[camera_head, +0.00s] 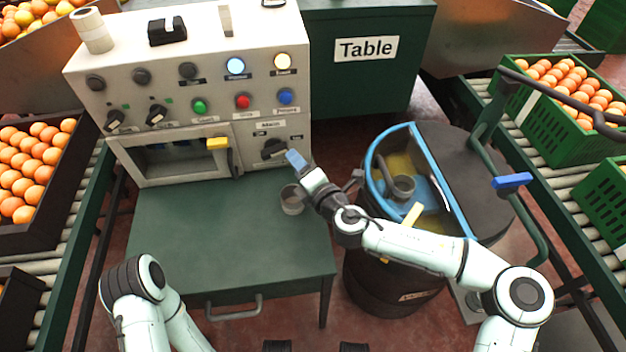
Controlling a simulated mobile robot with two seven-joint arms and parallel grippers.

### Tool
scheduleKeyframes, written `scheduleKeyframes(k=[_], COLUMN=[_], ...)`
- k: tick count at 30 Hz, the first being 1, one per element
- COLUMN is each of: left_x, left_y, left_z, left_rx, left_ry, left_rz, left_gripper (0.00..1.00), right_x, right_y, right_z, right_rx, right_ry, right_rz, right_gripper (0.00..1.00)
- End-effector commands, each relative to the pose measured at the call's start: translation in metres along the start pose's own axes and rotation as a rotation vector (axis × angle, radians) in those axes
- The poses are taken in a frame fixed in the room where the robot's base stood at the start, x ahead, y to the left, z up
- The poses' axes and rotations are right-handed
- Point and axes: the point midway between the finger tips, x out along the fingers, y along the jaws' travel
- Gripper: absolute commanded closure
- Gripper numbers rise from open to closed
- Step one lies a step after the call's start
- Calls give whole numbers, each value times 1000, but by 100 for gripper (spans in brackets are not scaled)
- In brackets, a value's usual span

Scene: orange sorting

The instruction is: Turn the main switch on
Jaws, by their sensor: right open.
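The grey control panel (215,125) stands at the back of the green table. A black rotary switch (273,149) is low on its right side, under a small label; I take it for the main switch. Its knob looks tilted, but its exact setting is too small to tell. My right gripper (300,165), with a blue tip, is open just right of this switch. Whether it touches the knob cannot be told. My left arm shows at the lower left; its gripper is out of view.
The green table (225,235) is mostly bare, with a small round cup or ring (293,200) near its right edge. A dark barrel with a blue-rimmed opening (410,215) stands to the right.

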Motion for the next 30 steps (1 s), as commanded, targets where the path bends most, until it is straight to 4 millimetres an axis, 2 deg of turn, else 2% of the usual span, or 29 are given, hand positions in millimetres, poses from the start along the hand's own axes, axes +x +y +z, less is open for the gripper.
scheduleKeyframes(k=[1,6,12,30], left_x=[-1,-3,-5,-5], left_y=[1,3,6,7], left_z=[-1,-4,-7,-8], left_rx=[1,5,9,10], left_ry=[3,15,28,31], left_rz=[1,7,12,13], left_gripper=[100,100,100,100], right_x=[-12,-46,-69,-74], right_y=[-1,-1,0,0], right_z=[1,1,1,0], right_rx=[-1,-1,1,1], right_ry=[-1,-1,-1,0], right_rz=[-2,-2,-1,0], right_gripper=[55,55,55,55])
